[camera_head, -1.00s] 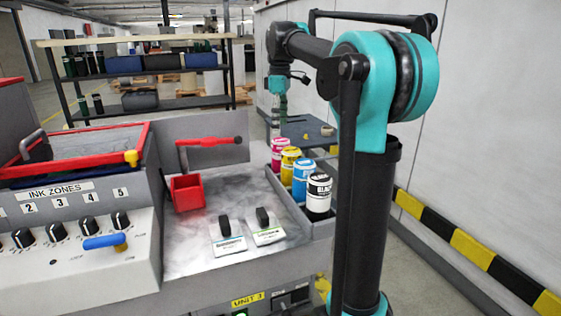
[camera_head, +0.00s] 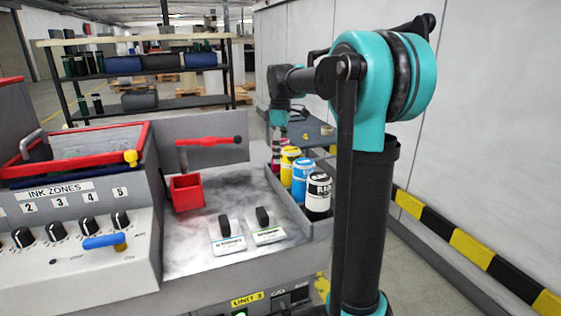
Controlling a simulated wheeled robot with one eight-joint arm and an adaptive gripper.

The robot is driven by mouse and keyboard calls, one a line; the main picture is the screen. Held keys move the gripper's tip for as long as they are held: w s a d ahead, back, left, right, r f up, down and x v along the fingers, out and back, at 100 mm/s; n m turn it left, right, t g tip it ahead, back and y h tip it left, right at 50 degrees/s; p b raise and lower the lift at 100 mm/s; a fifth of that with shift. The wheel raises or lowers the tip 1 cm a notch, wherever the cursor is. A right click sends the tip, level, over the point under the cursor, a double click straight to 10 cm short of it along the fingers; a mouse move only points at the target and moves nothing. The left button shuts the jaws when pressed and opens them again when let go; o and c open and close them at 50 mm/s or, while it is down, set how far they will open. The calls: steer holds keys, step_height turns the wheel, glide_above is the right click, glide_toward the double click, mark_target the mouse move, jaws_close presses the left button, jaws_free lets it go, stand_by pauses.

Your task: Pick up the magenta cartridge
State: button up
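The magenta cartridge (camera_head: 275,168) stands at the far end of a row of cartridges in the tray at the right side of the machine. Only a narrow part of it shows. My gripper (camera_head: 277,150) points down at the top of this cartridge, and its fingers overlap the cartridge's upper part in the picture. The fingers are small and dark here, so I cannot tell whether they touch it or are shut on it.
Yellow (camera_head: 289,160), cyan (camera_head: 303,179) and black (camera_head: 318,195) cartridges stand in the same row, nearer the camera. A red box (camera_head: 187,193) and two dark levers (camera_head: 243,221) are on the grey machine top. A blue-grey table (camera_head: 318,133) stands behind the row.

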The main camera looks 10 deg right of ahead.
steer(key=c, duration=1.6)
steer(key=shift+c, duration=0.2)
steer(key=shift+r, duration=0.15)
